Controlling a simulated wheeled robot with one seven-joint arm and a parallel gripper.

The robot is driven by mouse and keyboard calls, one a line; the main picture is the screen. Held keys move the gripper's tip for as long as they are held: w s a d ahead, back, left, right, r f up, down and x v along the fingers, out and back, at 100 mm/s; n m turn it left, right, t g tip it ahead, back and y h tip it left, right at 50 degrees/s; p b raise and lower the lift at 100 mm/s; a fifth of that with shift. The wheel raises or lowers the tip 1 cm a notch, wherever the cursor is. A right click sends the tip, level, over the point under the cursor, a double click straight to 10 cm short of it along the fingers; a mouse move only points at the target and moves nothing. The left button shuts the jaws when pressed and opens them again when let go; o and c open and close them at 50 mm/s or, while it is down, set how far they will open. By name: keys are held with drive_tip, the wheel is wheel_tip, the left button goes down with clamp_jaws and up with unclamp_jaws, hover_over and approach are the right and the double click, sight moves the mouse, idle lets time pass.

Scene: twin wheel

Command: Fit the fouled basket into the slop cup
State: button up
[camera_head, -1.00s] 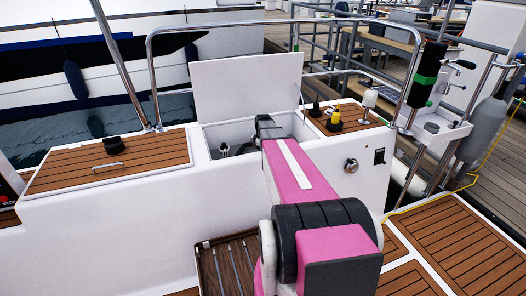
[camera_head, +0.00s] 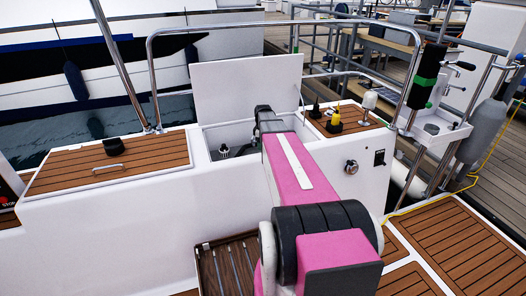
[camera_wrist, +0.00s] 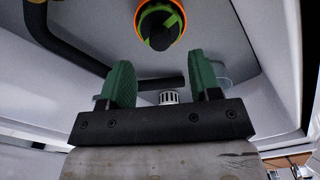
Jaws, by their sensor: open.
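A pale slotted basket (camera_head: 224,150) stands inside the open locker at its left, seen small in the head view. In the wrist view a white slotted piece, likely this basket (camera_wrist: 169,97), shows beyond and between the fingers, apart from them. My gripper (camera_wrist: 160,62) is open and empty, its two green fingers spread inside the locker. In the head view my arm hides the fingers. A black round cup (camera_head: 113,146) stands on the teak top at left; I cannot tell if it is the slop cup.
An orange-ringed green and black fitting (camera_wrist: 160,20) is close to the fingertips, with a dark hose (camera_wrist: 65,40) at left. The locker lid (camera_head: 248,85) stands open. A yellow-and-black item (camera_head: 335,122) stands on the right teak top. The left teak top (camera_head: 130,170) is mostly clear.

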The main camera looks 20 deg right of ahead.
drive_tip(key=shift+r, duration=2.4)
